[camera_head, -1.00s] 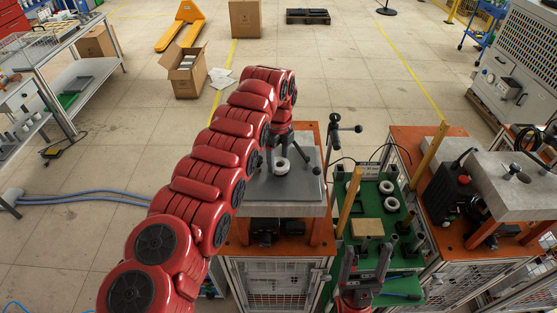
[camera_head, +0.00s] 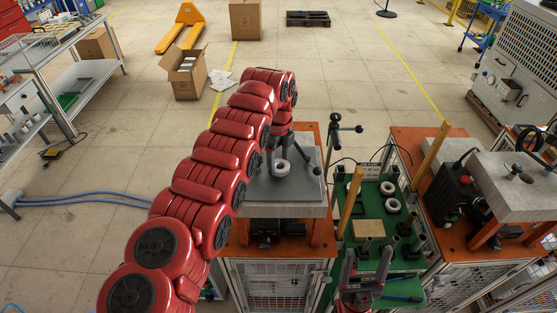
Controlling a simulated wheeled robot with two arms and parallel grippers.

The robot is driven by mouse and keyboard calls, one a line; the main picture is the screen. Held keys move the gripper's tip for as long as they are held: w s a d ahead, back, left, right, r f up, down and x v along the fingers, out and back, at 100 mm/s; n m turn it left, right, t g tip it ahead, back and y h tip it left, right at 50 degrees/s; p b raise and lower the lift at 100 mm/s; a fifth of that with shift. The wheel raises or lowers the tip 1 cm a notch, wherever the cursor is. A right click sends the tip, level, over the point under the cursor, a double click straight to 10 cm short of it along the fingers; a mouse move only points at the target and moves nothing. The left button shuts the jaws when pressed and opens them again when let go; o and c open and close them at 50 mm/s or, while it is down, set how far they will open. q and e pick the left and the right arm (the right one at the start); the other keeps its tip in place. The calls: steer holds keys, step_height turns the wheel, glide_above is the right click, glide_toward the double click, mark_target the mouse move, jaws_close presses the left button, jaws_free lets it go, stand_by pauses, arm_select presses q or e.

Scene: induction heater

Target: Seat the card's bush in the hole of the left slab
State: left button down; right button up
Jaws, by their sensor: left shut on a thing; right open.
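The left slab (camera_head: 262,200) is a grey block with a darker top plate on an orange-topped stand. My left gripper (camera_head: 281,152) points down over this plate, shut on a pale ring-shaped bush (camera_head: 282,168) at its fingertips. I cannot tell whether the bush touches the plate or is in a hole; the slab's hole is not clearly visible. The card (camera_head: 369,169) stands at the back of the green tray (camera_head: 376,258), its print too small to read. My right gripper (camera_head: 361,256) is open and empty over the tray's front left side.
More pale rings (camera_head: 388,188), a wooden block (camera_head: 369,228) and dark cylinders stand on the tray. An upright wooden bar (camera_head: 349,199) and a black-knobbed post (camera_head: 335,140) rise between slab and tray. Another grey slab (camera_head: 520,197) is at the right.

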arm_select(q)
steer(key=shift+f, duration=0.35)
jaws_free()
